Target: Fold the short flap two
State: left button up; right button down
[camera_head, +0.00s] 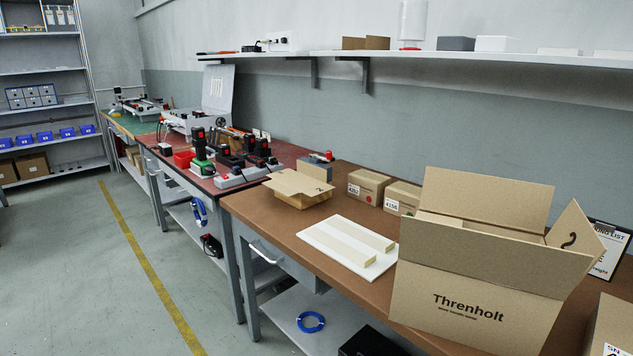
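A large open cardboard box (455,305) printed "Threnholt" stands on the brown workbench (335,270) at the right. A short flap marked "2" (574,238) sticks up and outward at the box's right end. A long back flap (487,197) stands upright. A long front flap (495,250) is tilted outward toward me. The opposite short end is mostly hidden behind the front flap. Neither of my grippers shows in this view.
A white board with pale strips (348,244) lies left of the box. A smaller open carton (300,188) and two closed cartons (368,186) stand farther back. A clipboard (608,250) is behind the flap at right; another box (608,325) is at the right edge.

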aim_at(572, 231)
jog(key=z, duration=1.4)
jog(key=l, duration=1.4)
